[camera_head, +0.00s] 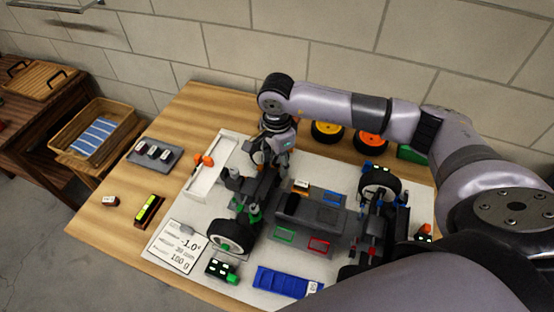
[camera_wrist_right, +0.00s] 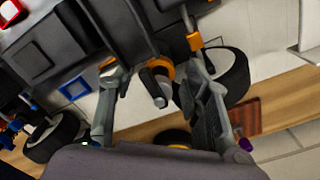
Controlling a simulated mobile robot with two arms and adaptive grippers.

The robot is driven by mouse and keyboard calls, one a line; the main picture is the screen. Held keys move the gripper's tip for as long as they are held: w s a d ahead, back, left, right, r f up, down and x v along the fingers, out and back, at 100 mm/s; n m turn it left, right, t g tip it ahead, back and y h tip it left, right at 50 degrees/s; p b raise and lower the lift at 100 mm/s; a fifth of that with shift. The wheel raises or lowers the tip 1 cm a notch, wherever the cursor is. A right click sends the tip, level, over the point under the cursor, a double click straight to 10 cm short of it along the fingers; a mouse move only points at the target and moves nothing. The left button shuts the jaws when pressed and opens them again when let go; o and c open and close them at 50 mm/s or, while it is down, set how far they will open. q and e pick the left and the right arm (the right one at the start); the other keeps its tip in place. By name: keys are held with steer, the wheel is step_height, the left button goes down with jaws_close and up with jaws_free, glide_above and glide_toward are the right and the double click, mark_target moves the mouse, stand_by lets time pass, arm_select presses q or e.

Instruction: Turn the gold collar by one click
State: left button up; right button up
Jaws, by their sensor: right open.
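The car chassis (camera_head: 313,214) stands on a white mat on the table, with wheels at its corners. My right gripper (camera_head: 264,160) is over the car's far-left corner, pointing down. In the right wrist view the gripper (camera_wrist_right: 159,72) is open, with one finger on each side of a gold-orange collar (camera_wrist_right: 166,68). The collar sits around a dark cylindrical part between the fingers; neither finger clearly touches it. In the head view I cannot make out the collar near the gripper. My left gripper is out of view.
A setup card (camera_head: 178,248) reading -1.0°, 38 mm and 100 g lies at the front left. A white tray (camera_head: 206,182), a blue tray (camera_head: 280,282) and a grey tray (camera_head: 153,155) lie around the car. Yellow and orange wheels (camera_head: 370,142) stand near the wall.

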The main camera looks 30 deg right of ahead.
step_height(320, 180, up, 12)
stand_by(0.7)
stand_by(0.4)
